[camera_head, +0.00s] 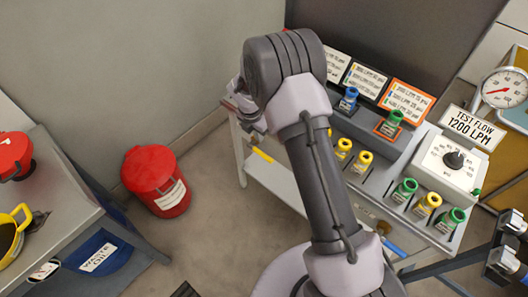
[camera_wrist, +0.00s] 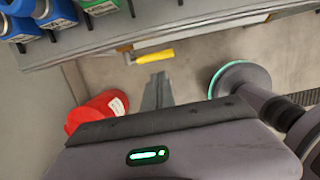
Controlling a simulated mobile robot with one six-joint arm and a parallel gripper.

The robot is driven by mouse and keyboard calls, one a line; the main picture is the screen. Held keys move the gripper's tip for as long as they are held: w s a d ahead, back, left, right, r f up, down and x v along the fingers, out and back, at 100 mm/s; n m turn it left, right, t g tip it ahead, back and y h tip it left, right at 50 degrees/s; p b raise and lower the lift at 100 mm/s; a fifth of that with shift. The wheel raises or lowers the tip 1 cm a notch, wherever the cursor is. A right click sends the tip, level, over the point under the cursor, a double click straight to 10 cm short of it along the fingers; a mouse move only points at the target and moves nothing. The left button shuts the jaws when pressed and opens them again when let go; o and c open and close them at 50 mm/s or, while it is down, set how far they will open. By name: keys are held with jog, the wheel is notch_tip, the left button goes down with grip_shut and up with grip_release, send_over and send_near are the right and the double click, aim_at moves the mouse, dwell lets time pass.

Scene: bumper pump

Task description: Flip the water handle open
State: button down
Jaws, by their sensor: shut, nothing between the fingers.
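A yellow-gripped lever, which looks like the water handle (camera_wrist: 155,57), sticks out sideways below the front edge of the bench in the wrist view. Its metal end is at the left of the yellow grip. In the head view the yellow handle (camera_head: 262,155) shows at the bench's left end, below the top. My gripper (camera_wrist: 159,80) is shut and empty, its narrow grey fingers pointing towards the handle with a visible gap in the picture. In the head view my gripper (camera_head: 238,105) is partly hidden by my wrist, to the upper left of the handle.
The bench (camera_head: 380,150) carries blue, yellow and green nozzles, label cards and a test flow dial (camera_head: 454,160). A red bin (camera_head: 157,180) stands on the floor at left. A side table (camera_head: 70,215) with a yellow container is further left. Floor between them is clear.

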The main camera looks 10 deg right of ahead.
aim_at(266, 159)
jog(key=f+b, duration=0.2)
jog(key=f, duration=0.2)
jog(key=w+d+f+b, duration=0.1)
jog(key=f, duration=0.4)
jog(key=d+f+b, duration=0.1)
jog(key=f+b, duration=0.1)
jog(key=f, duration=0.2)
jog(key=shift+w+d+f+b, duration=0.1)
jog(key=shift+w+f+b, duration=0.15)
jog(key=shift+f+b, duration=0.1)
jog(key=shift+s+f, duration=0.1)
jog(key=shift+f, duration=0.1)
jog(key=shift+s+d+f, duration=0.15)
jog(key=shift+f, duration=0.45)
jog(key=shift+s+d+f, duration=0.1)
jog(key=shift+f, duration=0.45)
jog(key=shift+f+b, duration=0.4)
jog(key=shift+f, duration=0.8)
